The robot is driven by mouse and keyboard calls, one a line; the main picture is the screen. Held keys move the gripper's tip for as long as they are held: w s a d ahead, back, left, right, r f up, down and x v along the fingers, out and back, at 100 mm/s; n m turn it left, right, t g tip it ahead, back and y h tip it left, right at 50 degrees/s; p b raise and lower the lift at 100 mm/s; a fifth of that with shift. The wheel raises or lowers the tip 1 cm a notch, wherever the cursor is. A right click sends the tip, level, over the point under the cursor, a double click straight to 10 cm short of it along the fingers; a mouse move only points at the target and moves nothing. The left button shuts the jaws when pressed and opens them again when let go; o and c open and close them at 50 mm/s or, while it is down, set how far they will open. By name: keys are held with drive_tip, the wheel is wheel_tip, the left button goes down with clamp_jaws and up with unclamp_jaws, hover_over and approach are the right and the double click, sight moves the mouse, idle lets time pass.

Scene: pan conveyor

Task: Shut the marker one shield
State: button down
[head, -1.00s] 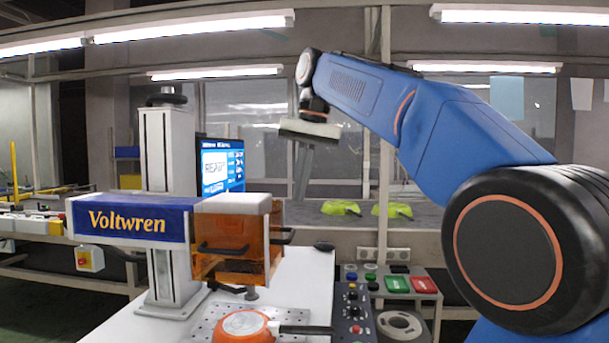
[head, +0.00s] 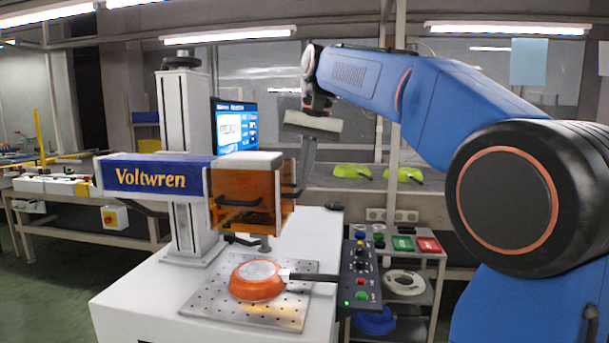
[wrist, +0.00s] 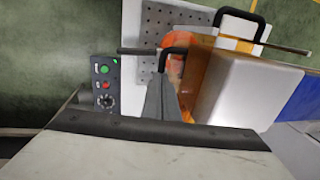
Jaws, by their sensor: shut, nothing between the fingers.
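The Voltwren marker (head: 155,176) stands on a white bench. Its amber shield (head: 240,206) hangs around the marking head, its lower edge above an orange pan (head: 257,283) on the perforated plate (head: 210,308). A black handle (head: 238,202) is on the shield's front. My gripper (head: 299,190) is shut and empty, pointing down beside the shield's right side. The amber panel (wrist: 194,75) is partly hidden behind the white head cover.
A button panel (head: 360,272) stands at the bench's right edge, near the pan's dark handle. A shelf cart (head: 405,285) is beyond it. Green pans (head: 352,172) lie on the conveyor behind. A monitor (head: 236,128) stands behind the marker.

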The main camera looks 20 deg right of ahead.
wheel_tip(320, 180, down, 14)
idle(0.3)
wheel_tip(320, 180, up, 15)
drive_tip(key=s+d, duration=0.1)
drive_tip(key=d, duration=0.1)
drive_tip(key=s+f+n+t+h, duration=0.1)
drive_tip(key=s+f+n+t, duration=0.1)
drive_tip(key=s+f, duration=1.1)
drive_tip(key=s+d+f+n+t, duration=0.1)
drive_tip(key=s+f+n, duration=0.3)
drive_tip(key=s+f, duration=1)
wheel_tip(320, 180, down, 7)
drive_tip(key=shift+s+d+r+t+h, duration=0.15)
drive_tip(key=shift+s+d+t+h, duration=0.15)
drive_tip(key=shift+t+h, duration=0.1)
